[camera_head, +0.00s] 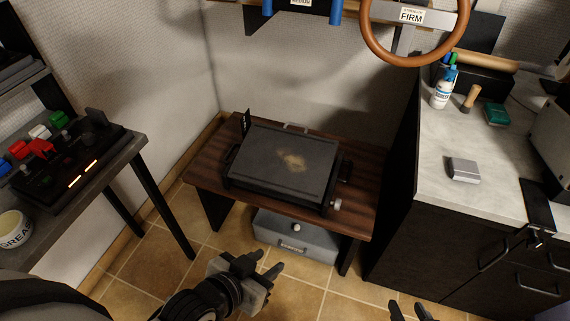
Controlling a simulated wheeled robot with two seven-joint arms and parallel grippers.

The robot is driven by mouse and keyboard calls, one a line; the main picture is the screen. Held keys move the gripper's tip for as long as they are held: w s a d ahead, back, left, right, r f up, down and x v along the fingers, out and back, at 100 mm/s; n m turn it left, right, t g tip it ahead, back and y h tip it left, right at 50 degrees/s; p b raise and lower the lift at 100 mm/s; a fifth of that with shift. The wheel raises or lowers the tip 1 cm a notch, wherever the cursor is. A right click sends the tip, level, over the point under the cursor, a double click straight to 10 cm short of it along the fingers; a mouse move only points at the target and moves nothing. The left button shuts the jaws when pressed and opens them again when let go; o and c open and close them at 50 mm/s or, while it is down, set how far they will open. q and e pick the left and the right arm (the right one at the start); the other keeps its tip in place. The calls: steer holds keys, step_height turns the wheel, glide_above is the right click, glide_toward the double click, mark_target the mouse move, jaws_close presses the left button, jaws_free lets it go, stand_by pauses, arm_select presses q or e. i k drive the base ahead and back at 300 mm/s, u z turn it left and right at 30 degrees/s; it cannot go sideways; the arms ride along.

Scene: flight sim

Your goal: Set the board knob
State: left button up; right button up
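A flat dark board (283,160) with a pale worn patch lies on a low wooden table in the middle. A small silver knob (337,204) sits at its front right corner; its setting is too small to read. A control panel (60,165) at the left carries red, white and green switches, dark knobs and orange lit strips. Which knob the task means, I cannot tell. My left gripper (268,262) is open and empty, in front of the low table and apart from it. My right gripper (407,306) shows only its spread fingertips at the bottom edge, with nothing visible between them.
A grey drawer box (296,235) stands under the low wooden table (203,172). A counter (440,180) at the right holds a bottle (444,88), a brush and a metal block. A brown ring (462,48) hangs by a FIRM label. Tiled floor lies open before the table.

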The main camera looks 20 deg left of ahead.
mark_target(337, 204)
steer(key=u, duration=1.85)
steer(key=k, duration=0.7)
steer(key=z, duration=1.35)
